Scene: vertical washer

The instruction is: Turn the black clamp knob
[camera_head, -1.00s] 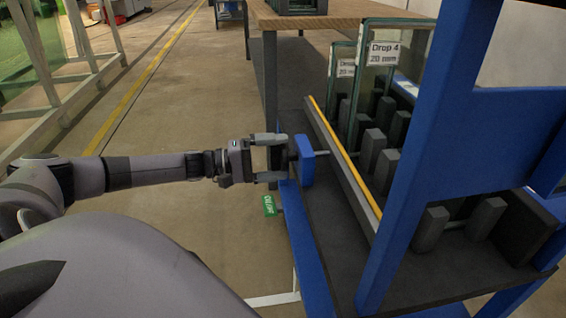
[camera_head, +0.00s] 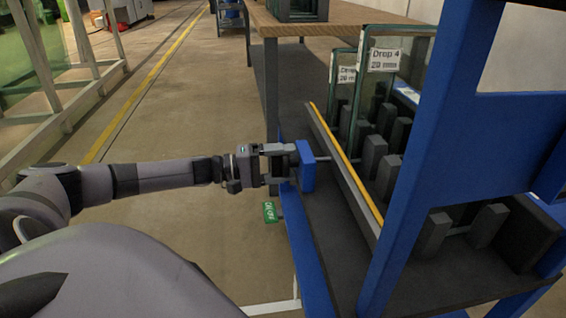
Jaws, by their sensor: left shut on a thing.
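The black clamp knob (camera_head: 291,159) sits on the left side of a blue bracket (camera_head: 306,165) at the edge of the blue-framed rack. It is largely hidden by my left gripper (camera_head: 286,162). The left gripper reaches in from the left and is shut on the knob, its fingertips close to the bracket. A thin rod (camera_head: 331,159) runs from the bracket toward the dark blocks in the rack. My right gripper is not in view.
A blue post (camera_head: 435,130) rises on the right.

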